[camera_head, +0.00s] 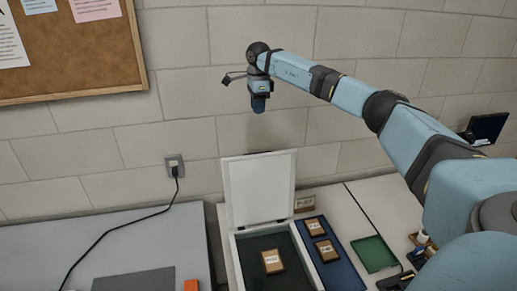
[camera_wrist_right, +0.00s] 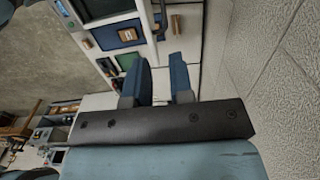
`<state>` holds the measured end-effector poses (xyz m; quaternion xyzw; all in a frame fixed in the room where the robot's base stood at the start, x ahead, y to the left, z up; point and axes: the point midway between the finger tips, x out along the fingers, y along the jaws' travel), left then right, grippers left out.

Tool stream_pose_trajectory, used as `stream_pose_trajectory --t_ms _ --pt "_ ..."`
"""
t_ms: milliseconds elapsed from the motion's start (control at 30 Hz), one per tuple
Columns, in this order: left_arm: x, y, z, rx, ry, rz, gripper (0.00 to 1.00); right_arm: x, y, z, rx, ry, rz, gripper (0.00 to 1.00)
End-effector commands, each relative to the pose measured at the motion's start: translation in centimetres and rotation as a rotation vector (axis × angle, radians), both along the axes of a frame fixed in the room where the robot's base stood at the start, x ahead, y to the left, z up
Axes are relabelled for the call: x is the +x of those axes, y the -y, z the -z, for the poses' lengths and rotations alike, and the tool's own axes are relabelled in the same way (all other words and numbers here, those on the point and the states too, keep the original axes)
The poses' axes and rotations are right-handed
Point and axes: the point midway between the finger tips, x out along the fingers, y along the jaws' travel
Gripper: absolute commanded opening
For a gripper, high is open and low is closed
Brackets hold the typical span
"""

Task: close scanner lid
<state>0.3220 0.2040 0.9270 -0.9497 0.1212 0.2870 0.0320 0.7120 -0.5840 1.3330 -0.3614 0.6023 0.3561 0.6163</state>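The scanner (camera_head: 234,262) stands on the bench at lower centre in the head view, its lower part cut off by the frame. Its white lid (camera_head: 258,192) is open and stands about upright at the back, near the wall. A brown labelled block (camera_head: 272,261) lies on the dark scanner bed. My right gripper (camera_head: 258,104) points down above the lid's top edge, apart from it. In the right wrist view its two blue fingers (camera_wrist_right: 162,82) are apart with nothing between them. My left gripper is not in view.
A blue tray (camera_head: 333,268) with two brown blocks lies right of the scanner, then a green tray (camera_head: 374,253). A grey table (camera_head: 150,245) with a black cable is at left. A brick wall (camera_head: 180,100) with a corkboard (camera_head: 75,55) stands close behind.

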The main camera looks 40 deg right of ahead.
Motion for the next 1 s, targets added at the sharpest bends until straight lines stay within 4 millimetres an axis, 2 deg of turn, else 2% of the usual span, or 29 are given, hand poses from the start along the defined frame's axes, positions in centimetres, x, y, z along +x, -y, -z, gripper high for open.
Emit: stream_pose_trajectory --t_ms 667,767,1000 --pt "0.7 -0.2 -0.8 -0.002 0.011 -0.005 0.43 0.0 0.0 0.1 0.0 0.0 0.0 0.21" --pt "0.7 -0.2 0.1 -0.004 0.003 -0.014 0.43 0.0 0.0 -1.0 0.0 0.004 0.0 0.21" --pt "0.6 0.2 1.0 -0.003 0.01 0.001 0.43 -0.1 0.0 -6.3 0.001 0.005 0.0 0.21"
